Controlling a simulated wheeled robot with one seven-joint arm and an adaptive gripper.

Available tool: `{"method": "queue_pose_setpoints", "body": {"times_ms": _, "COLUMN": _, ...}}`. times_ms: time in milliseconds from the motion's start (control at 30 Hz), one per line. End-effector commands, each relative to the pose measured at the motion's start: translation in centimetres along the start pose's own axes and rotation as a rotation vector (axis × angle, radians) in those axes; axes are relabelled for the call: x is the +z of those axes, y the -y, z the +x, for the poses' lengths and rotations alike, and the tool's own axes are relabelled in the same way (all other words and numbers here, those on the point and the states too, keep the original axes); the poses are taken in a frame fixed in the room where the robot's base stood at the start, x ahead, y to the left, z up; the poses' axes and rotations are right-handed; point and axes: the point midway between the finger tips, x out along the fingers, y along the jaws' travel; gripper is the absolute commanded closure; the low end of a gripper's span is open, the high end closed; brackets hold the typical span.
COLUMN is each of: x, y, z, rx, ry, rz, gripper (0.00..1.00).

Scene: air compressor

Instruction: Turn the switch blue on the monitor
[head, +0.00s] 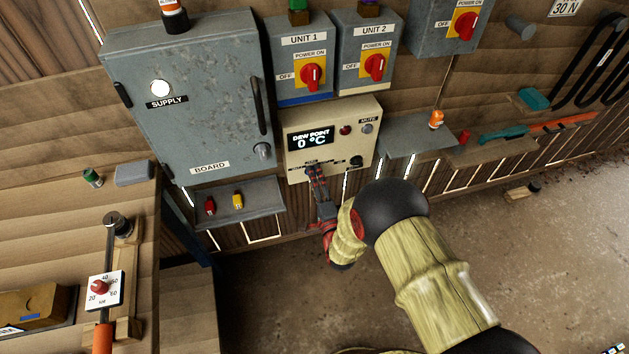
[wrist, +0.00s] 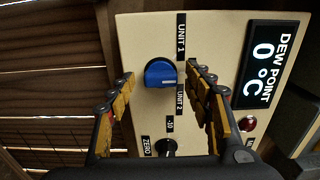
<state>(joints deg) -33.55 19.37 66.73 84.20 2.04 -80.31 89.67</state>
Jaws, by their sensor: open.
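The monitor (head: 340,148) is a beige box on the wall in the head view, its display reading DEW POINT 0 °C. The blue switch (wrist: 160,73) shows in the wrist view on the monitor's panel (wrist: 216,35), beside the labels UNIT 1 and UNIT 2. Its handle points toward the line between the two labels. My gripper (wrist: 162,77) is open, with one finger on each side of the blue switch; I cannot tell if they touch it. In the head view my gripper (head: 315,172) is at the monitor's lower edge and hides the switch.
A black knob (wrist: 166,146) marked ZERO and -10 sits near the blue switch. Grey UNIT 1 (head: 288,75) and UNIT 2 (head: 352,55) boxes with red switches hang above. Small shelves (head: 262,215) (head: 400,135) flank the monitor. The floor in front is mostly clear.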

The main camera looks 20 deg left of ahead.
Motion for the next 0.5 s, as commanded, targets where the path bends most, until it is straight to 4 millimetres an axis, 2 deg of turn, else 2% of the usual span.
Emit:
{"method": "queue_pose_setpoints", "body": {"times_ms": 300, "x": -0.02, "y": 0.01, "z": 0.31, "rx": 0.001, "ry": 0.0, "rz": 0.0, "gripper": 0.48}}
{"method": "queue_pose_setpoints", "body": {"times_ms": 500, "x": -0.02, "y": 0.01, "z": 0.3, "rx": 0.0, "ry": 0.0, "rz": 0.0, "gripper": 0.6}}
